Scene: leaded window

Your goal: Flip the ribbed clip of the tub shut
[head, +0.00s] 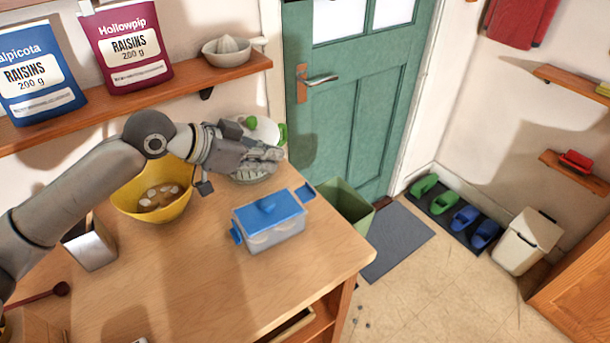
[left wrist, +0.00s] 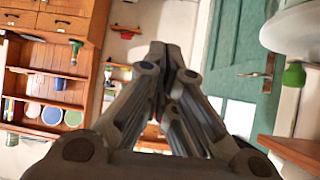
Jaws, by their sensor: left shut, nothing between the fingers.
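Ribs are too small to make out on either clip. My left gripper (head: 268,155) is above and behind the tub, apart from it. In the left wrist view its fingers (left wrist: 166,58) are closed together and empty. My right gripper is out of view.
A yellow bowl (head: 150,205) and a metal container (head: 92,246) stand left of the tub. A grey-white object (head: 252,175) lies under my left gripper. A shelf (head: 210,82) runs above. Bare counter (head: 200,285) lies in front; a green bin (head: 346,205) stands beyond the right edge.

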